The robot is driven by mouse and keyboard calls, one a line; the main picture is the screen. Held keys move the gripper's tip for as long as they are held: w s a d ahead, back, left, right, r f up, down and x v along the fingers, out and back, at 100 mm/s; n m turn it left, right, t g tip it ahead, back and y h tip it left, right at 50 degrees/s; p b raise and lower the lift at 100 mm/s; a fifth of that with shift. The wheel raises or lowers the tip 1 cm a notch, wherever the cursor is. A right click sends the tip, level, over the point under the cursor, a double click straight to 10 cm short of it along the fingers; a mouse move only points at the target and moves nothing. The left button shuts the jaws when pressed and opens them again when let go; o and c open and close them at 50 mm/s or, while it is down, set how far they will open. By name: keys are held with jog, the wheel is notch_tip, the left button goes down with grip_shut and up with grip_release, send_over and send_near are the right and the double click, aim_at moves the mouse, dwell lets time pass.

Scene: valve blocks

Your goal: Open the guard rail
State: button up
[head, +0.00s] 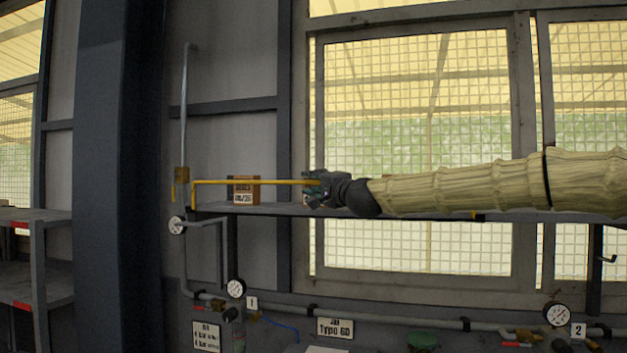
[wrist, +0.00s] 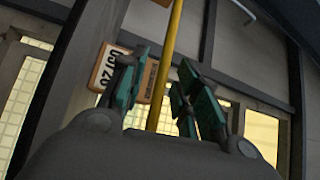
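In the wrist view the yellow bar (wrist: 173,38) passes between the green-padded fingers of my gripper (wrist: 165,75). The fingers are open, with a visible gap on each side of the bar. The gripper's body hides the near end of the bar.
A small orange-brown labelled box (head: 244,190) stands on a grey shelf (head: 275,210) just behind the bar. A grey pipe (head: 185,100) rises at the left. Gauges (head: 236,288) and pipes run below. Mesh windows (head: 420,100) stand behind my arm.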

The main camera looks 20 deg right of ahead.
jog(key=shift+w, duration=0.2)
grip_shut()
